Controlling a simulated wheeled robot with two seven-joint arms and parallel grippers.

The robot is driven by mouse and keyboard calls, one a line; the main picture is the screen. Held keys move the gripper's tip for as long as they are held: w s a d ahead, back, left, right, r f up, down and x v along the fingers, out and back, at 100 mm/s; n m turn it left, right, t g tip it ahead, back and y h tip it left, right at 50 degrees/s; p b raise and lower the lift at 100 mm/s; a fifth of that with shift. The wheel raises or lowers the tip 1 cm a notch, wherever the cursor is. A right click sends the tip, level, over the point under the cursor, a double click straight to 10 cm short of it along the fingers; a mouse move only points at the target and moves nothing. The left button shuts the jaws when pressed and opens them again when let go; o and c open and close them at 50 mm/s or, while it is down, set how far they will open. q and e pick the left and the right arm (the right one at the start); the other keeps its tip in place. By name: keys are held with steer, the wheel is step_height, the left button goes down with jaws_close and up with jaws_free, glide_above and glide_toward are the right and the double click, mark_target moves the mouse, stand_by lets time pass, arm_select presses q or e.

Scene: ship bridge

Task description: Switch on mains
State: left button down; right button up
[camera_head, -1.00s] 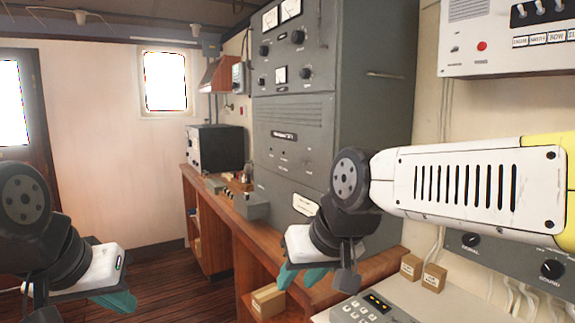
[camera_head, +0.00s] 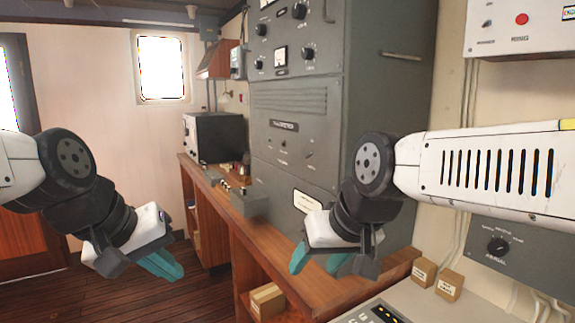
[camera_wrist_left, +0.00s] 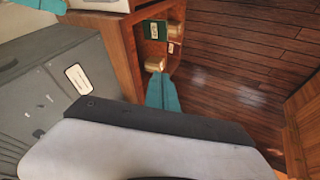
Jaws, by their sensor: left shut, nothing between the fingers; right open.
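The tall grey transmitter cabinet (camera_head: 290,100) stands behind the wooden counter, with knobs, meters and small switches on its front. Its middle panel has a nameplate and several small controls (camera_head: 283,142). I cannot make out which control is the mains switch. My left gripper (camera_head: 163,265) is shut and empty, in the air left of the counter; its teal fingers also show in the left wrist view (camera_wrist_left: 162,93), pointing toward the floor and shelf. My right gripper (camera_head: 318,260) is open and empty in front of the cabinet's lower part, hiding some of it. Neither touches the cabinet.
The wooden counter (camera_head: 255,238) runs below the cabinet, with a dark box-shaped device (camera_head: 213,137) at its far end. Small cardboard boxes (camera_head: 449,283) stand at right. A white panel with a red button (camera_head: 521,19) hangs upper right. Open floor lies at left.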

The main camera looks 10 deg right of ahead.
mark_target(309, 157)
arm_select(q)
steer(key=w+d+r+n+h, duration=0.3)
steer(key=w+d+n+h, duration=0.2)
steer(key=w+d+n, duration=0.4)
steer(key=w+d+r+n+t+h, duration=0.1)
steer(key=w+d+r+n+h, duration=0.3)
steer(key=w+d+n, duration=0.6)
steer(key=w+n+h, duration=0.1)
steer(key=w+n, duration=0.4)
steer(key=shift+w+n, duration=0.3)
steer(key=shift+d, duration=0.15)
steer(key=w+d, duration=0.1)
steer(key=d, duration=0.2)
steer(key=w+d, duration=0.2)
steer(key=d, duration=0.1)
steer(key=w+d, duration=0.2)
steer(key=d, duration=0.1)
steer(key=shift+w+d+r, duration=0.15)
steer(key=shift+d+r, duration=0.05)
steer(key=shift+r, duration=0.15)
steer(key=shift+w+d+r, duration=0.15)
steer(key=shift+w+r, duration=0.15)
steer(key=shift+r, duration=0.2)
